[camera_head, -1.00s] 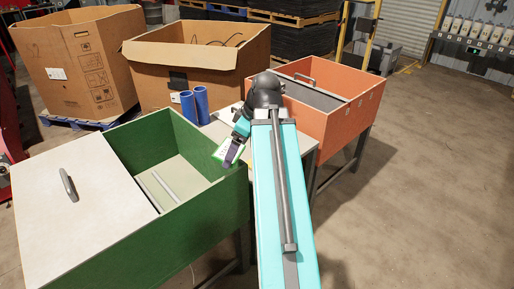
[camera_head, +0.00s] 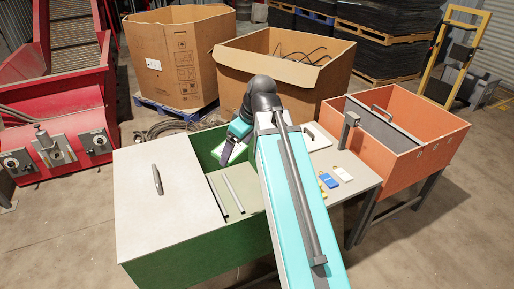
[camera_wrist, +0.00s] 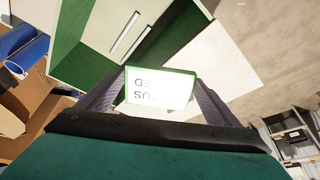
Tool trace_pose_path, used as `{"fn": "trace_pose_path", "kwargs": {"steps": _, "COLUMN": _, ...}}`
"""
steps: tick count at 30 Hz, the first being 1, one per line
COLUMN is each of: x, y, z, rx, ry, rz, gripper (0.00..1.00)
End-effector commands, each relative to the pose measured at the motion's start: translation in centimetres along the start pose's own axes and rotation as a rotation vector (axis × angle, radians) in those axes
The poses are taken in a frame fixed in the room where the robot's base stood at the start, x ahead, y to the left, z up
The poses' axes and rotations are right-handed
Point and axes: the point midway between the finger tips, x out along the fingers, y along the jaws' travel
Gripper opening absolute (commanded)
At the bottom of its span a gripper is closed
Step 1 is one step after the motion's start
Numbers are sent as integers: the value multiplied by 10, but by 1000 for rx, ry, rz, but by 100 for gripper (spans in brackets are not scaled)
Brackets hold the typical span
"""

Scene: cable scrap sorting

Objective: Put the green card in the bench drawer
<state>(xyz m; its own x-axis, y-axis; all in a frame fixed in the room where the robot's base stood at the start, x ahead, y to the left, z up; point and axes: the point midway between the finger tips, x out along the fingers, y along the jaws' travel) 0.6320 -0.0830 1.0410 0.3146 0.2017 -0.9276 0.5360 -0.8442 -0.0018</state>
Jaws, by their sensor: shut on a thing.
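The green card (camera_wrist: 160,88) is white with a green border and dark print. My gripper (camera_head: 229,153) is shut on it, and in the wrist view the card sits between the two fingers. In the head view the gripper is above the open part of the green bin (camera_head: 190,243). The bench (camera_head: 358,172) stands right of this bin, partly behind my arm. I cannot make out a drawer in it. A yellow card (camera_head: 342,174) and a blue card (camera_head: 328,181) lie on the bench top.
The green bin has a pale lid (camera_head: 160,205) and two pale rods (camera_head: 224,193) inside. An orange bin (camera_head: 405,150) stands right of the bench. Cardboard boxes (camera_head: 280,65) stand behind.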

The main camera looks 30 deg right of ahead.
Motion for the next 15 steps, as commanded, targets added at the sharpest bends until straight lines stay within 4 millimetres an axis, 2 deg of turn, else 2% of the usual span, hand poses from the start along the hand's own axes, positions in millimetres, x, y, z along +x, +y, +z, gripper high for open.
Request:
{"fn": "trace_pose_path", "kwargs": {"steps": 1, "x": -10, "y": -8, "z": -17, "rx": 3, "ry": -1, "rz": 0, "gripper": 57}}
{"fn": "trace_pose_path", "kwargs": {"steps": 9, "x": -24, "y": -39, "z": -80, "rx": 99, "ry": -2, "rz": 40, "gripper": 57}}
{"fn": "trace_pose_path", "kwargs": {"steps": 15, "x": -29, "y": -45, "z": -113, "rx": 262, "ry": 1, "rz": 108, "gripper": 57}}
